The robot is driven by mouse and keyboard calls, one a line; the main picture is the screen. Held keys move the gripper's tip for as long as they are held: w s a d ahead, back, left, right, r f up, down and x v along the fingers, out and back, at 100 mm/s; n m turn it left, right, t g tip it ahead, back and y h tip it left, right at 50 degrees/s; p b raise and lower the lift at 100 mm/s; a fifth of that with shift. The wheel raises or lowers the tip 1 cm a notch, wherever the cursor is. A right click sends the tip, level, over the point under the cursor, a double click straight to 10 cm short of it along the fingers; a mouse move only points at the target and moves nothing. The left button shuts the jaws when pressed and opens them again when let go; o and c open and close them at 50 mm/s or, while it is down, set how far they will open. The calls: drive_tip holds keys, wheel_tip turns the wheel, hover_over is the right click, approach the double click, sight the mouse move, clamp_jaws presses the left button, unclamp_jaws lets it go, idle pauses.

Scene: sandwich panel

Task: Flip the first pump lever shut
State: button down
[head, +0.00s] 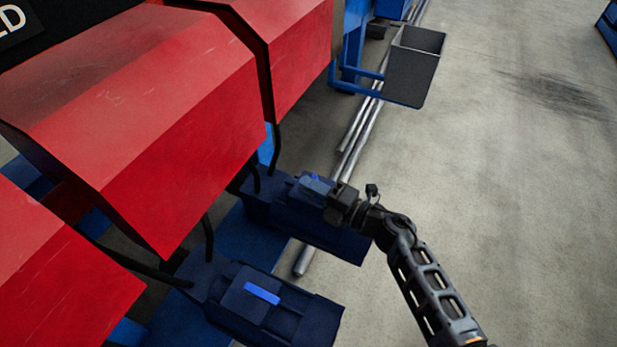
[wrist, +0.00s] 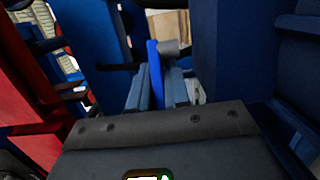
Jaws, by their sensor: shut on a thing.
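Two dark blue pumps sit low beside the red machine, a near one (head: 275,312) and a farther one (head: 335,240). The near pump has a bright blue lever (head: 262,293) lying across its top. My gripper (head: 318,189) is at the top of the farther pump. In the wrist view, a bright blue lever (wrist: 154,72) stands upright between the fingers of my gripper (wrist: 157,88), which are shut on it. In the head view this lever is mostly hidden by the gripper. I cannot tell which pump counts as the first.
Red machine housings (head: 150,110) overhang the pumps on the left, with black hoses (head: 208,237) running down to them. Metal rods (head: 352,150) lie on the floor behind. A grey bin (head: 414,68) is held on a blue frame. The concrete floor (head: 520,200) is clear on the right.

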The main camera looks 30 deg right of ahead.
drive_tip(key=n+g+y, duration=0.1)
drive_tip(key=d+n+g+y+b, duration=0.1)
drive_tip(key=y, duration=0.1)
drive_tip(key=shift+s+f+n+y, duration=0.15)
drive_tip(key=shift+n+y, duration=0.15)
drive_tip(key=shift+n, duration=0.1)
drive_tip(key=n+g+y+b, duration=0.2)
drive_tip(key=g+y+b, duration=0.1)
drive_tip(key=shift+s+d+f+n+g, duration=0.1)
drive_tip(key=shift+d+f+n+g, duration=0.1)
drive_tip(key=shift+d+n+g, duration=0.15)
drive_tip(key=n+g+b, duration=0.1)
drive_tip(key=n+g+y+b, duration=0.1)
drive_tip(key=g, duration=0.1)
drive_tip(key=n+g+y+b, duration=0.1)
drive_tip(key=b, duration=0.1)
drive_tip(key=shift+s+d+g, duration=0.1)
drive_tip(key=shift+d+g, duration=0.15)
drive_tip(key=shift+d, duration=0.05)
drive_tip(key=n+g+b, duration=0.1)
drive_tip(key=n+g+y+b, duration=0.1)
drive_tip(key=shift+d+r+g, duration=0.15)
drive_tip(key=shift+g, duration=0.15)
drive_tip(key=shift+r+n+g+b, duration=0.15)
drive_tip(key=shift+n+g+b, duration=0.15)
drive_tip(key=shift+b, duration=0.1)
drive_tip(key=c, duration=1.2)
unclamp_jaws()
drive_tip(key=shift+d, duration=0.1)
